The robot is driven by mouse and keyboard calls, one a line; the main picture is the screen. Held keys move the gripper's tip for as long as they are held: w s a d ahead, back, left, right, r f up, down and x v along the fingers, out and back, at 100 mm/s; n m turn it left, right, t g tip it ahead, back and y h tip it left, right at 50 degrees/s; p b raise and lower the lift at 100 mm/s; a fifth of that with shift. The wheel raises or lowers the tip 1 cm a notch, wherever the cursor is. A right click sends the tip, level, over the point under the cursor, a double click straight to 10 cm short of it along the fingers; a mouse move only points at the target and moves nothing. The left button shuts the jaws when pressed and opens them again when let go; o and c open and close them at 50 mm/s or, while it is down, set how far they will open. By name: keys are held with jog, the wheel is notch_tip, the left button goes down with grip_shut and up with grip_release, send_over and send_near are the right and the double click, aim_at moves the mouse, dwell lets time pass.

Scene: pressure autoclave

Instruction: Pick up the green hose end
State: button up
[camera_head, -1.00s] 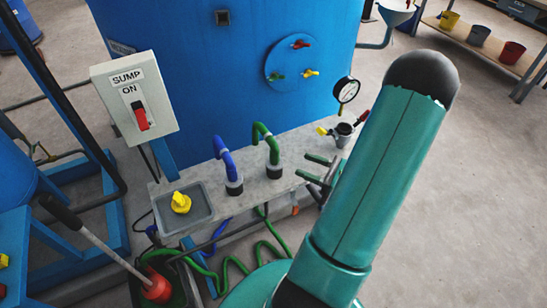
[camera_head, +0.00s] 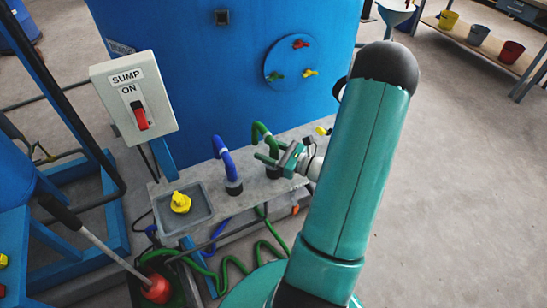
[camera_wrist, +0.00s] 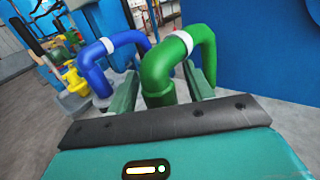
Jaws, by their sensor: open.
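The green hose end (camera_head: 260,130) is a bent green pipe with a white band, standing on the grey bench beside the blue hose end (camera_head: 223,155). In the wrist view the green hose end (camera_wrist: 170,70) rises between the two fingers of my gripper (camera_wrist: 165,85). In the head view my gripper (camera_head: 268,157) is at the green hose end and hides its lower part. The fingers are open, one on each side of it. I cannot tell whether either finger touches it. The blue hose end (camera_wrist: 105,55) stands just left of the left finger.
A sump switch box (camera_head: 134,100) stands at left. The large blue tank (camera_head: 180,60) rises close behind the bench.

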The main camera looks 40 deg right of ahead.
jog(key=shift+w, duration=0.1)
jog(key=shift+c, duration=0.3)
grip_shut()
